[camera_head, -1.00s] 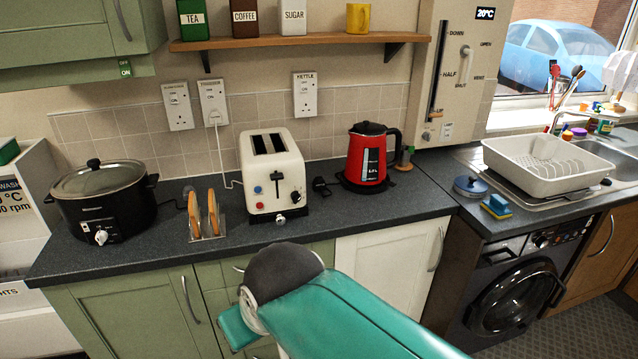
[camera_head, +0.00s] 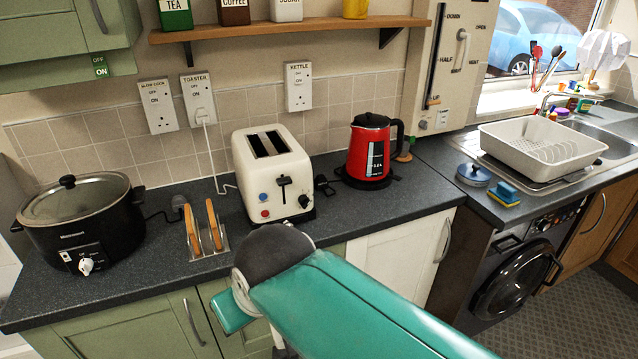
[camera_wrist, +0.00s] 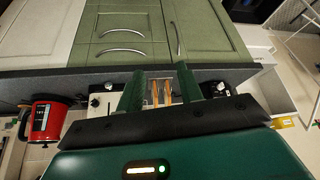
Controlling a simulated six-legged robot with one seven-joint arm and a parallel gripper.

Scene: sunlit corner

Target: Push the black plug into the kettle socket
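The black plug (camera_head: 322,184) lies on the worktop between the toaster and the red kettle (camera_head: 370,152). The kettle socket (camera_head: 299,87) is a white wall plate labelled KETTLE, above and behind the plug; no plug shows in it. My gripper (camera_wrist: 160,70) shows in the wrist view as two green fingers spread apart, with nothing held between them. The toast rack (camera_wrist: 160,92) appears beyond the gap. The head view shows my teal arm in front of the counter; the gripper itself cannot be made out there. The plug is not clearly visible in the wrist view.
The cream toaster (camera_head: 272,175) stands left of the plug, its cord in the toaster socket (camera_head: 198,100). A slow cooker (camera_head: 80,222) and another dark plug (camera_head: 178,203) are farther left. A wooden shelf (camera_head: 290,37) overhangs the sockets. Bare worktop (camera_head: 385,205) lies before the kettle.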

